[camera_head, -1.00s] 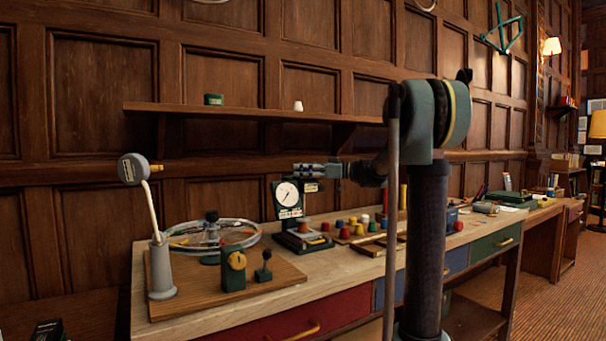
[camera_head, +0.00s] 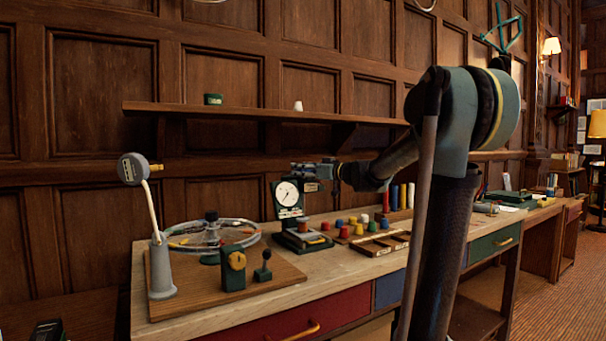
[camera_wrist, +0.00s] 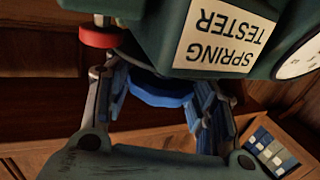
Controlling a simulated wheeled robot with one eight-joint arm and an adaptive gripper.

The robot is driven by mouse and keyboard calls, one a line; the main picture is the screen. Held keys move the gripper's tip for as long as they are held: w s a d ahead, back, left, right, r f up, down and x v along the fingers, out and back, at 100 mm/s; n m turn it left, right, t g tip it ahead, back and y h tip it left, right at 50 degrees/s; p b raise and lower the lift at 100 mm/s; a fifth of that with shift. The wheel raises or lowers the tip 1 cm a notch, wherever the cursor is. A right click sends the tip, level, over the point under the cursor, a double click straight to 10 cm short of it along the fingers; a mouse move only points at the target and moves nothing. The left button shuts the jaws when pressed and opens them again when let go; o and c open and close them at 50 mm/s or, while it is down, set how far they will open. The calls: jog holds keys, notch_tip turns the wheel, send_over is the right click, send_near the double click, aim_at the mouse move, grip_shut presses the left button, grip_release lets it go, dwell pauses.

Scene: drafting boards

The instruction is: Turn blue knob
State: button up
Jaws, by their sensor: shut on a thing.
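The dark green spring tester (camera_head: 291,239) stands on the bench with a round white dial. It also shows in the wrist view (camera_wrist: 264,68), with its "SPRING TESTER" label upside down. The blue knob (camera_wrist: 160,92) is beside the tester's body in the wrist view. My gripper (camera_wrist: 165,88) has its fingers on either side of the knob and is shut on it. In the head view my gripper (camera_head: 305,171) is at the upper right of the tester, and I cannot make out the knob there.
Several coloured caps (camera_head: 358,229) sit on a wooden tray right of the tester. A wheel (camera_head: 212,235) and a green gauge block (camera_head: 233,268) stand on a board at left. A red part (camera_wrist: 98,37) is close to one finger. A shelf (camera_head: 250,112) runs above.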

jog(key=m+t+h, duration=0.4)
jog(key=h, duration=0.1)
jog(key=shift+a+m+t, duration=0.1)
jog(key=shift+m+t, duration=0.2)
jog(key=shift+t, duration=0.1)
jog(key=shift+r+m+t+h, duration=0.1)
jog(key=shift+m+t+h, duration=0.45)
jog(key=shift+m+h, duration=0.55)
jog(key=shift+m+t+h, duration=0.55)
jog(key=shift+m+h, duration=0.05)
jog(key=shift+h, duration=0.9)
jog(key=m+h, duration=0.1)
jog(key=h, duration=0.1)
jog(key=m+h, duration=0.2)
jog(key=h, duration=0.1)
jog(key=shift+m+t+h, duration=0.3)
jog(key=shift+m+g+h, duration=0.7)
jog(key=shift+m+h, duration=1.3)
jog(key=shift+h, duration=1)
jog(key=o, duration=1.1)
